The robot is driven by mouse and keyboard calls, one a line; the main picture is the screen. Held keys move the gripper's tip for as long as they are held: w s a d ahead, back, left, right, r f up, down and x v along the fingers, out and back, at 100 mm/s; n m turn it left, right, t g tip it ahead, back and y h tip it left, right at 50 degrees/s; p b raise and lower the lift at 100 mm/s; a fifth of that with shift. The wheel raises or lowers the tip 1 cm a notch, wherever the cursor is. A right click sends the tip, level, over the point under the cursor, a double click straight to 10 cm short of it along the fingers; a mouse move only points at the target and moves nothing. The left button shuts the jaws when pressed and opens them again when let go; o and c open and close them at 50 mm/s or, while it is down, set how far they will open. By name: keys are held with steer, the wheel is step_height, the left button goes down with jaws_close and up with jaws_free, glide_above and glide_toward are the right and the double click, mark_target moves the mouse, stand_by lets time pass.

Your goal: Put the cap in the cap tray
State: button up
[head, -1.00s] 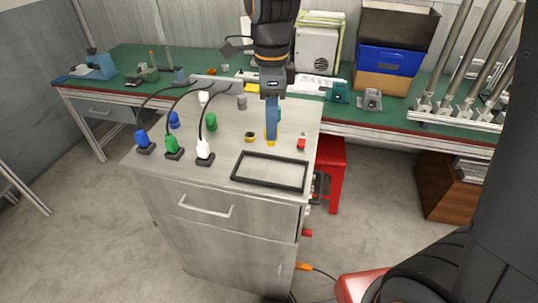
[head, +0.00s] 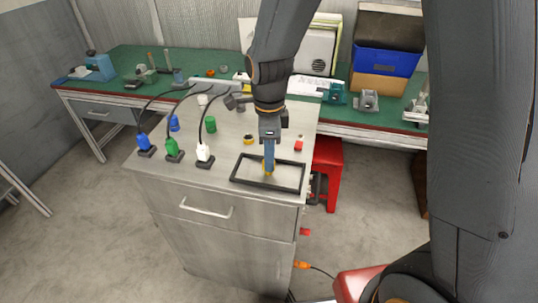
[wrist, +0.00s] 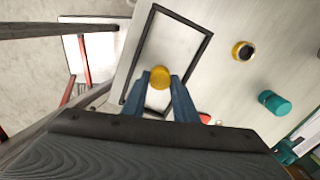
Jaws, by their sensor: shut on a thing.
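A yellow cap (wrist: 159,77) is held between the two blue fingertips of my gripper (wrist: 160,83) in the wrist view. In the head view my gripper (head: 268,166) points down over the cap tray, with a bit of the yellow cap (head: 268,174) at its tips. The cap tray is a black rectangular frame (head: 284,188) lying on the grey cabinet top, and its rim also shows in the wrist view (wrist: 207,50). The cap is within the tray's outline. I cannot tell whether it touches the tray floor.
A yellow-and-black round piece (head: 249,139), a green cylinder (head: 210,125) and a small red piece (head: 298,145) stand behind the tray. A red stool (head: 328,168) is beside the cabinet.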

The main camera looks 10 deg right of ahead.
steer(key=shift+f, duration=0.15)
steer(key=o, duration=1)
steer(key=shift+o, duration=0.2)
step_height(320, 180, up, 12)
steer(key=b, duration=0.3)
steer(key=s+d+f+n, duration=0.4)
steer(key=d+f+n, duration=0.1)
steer(key=n, duration=0.4)
steer(key=s+d+f+n+t, duration=0.1)
steer(key=s+d+f+n, duration=0.3)
steer(key=d+n, duration=0.4)
steer(key=shift+f+n+t, duration=0.3)
steer(key=shift+f+n, duration=0.05)
steer(key=shift+n, duration=0.65)
steer(key=shift+f, duration=0.15)
